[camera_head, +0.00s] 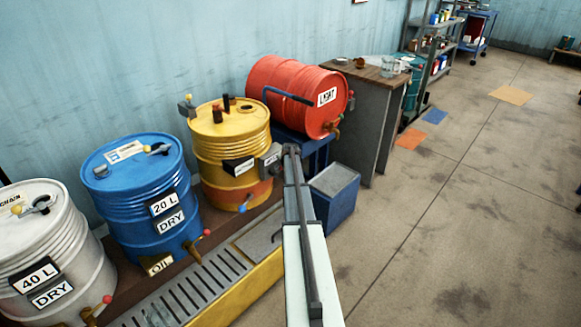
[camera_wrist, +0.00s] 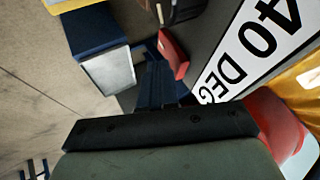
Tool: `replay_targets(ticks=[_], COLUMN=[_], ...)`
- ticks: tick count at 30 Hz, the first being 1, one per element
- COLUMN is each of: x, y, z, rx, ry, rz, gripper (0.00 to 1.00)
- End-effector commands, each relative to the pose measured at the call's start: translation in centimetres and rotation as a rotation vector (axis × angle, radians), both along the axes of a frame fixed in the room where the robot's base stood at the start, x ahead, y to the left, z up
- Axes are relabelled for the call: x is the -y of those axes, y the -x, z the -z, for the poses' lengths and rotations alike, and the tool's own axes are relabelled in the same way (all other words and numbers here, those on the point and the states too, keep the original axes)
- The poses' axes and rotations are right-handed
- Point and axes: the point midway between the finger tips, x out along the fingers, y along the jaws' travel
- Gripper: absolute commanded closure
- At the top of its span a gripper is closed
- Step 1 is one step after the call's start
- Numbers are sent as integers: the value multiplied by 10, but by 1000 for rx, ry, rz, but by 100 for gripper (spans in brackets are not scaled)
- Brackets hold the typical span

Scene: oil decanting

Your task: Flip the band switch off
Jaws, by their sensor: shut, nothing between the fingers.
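The yellow drum (camera_head: 215,135) stands upright and has an orange band (camera_head: 232,190) around its lower part. A grey box (camera_head: 268,160) is at the drum's right side, beside a white label (camera_head: 238,166). In the wrist view a red switch piece (camera_wrist: 173,52) stands out from a dark grey face, beside a large label (camera_wrist: 262,45) reading "40 DEG". My gripper (camera_head: 290,150) is at the grey box, its fingers shut and empty. In the wrist view the fingertips (camera_wrist: 158,68) are just beside the red piece; I cannot tell whether they touch it.
A red drum (camera_head: 290,90) lies on a blue stand behind my gripper. A blue bin (camera_head: 335,190) stands to the right. A blue drum (camera_head: 130,190) and a white drum (camera_head: 50,240) stand left, behind a yellow-edged drip grate (camera_head: 200,290). The floor at right is open.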

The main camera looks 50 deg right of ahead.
Motion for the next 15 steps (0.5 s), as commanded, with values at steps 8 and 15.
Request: replay_targets(ticks=[8,15], x=[0,0], y=[-2,-10], z=[0,-3], rx=[0,-2], ry=[0,0], rz=[0,0], gripper=[100,100])
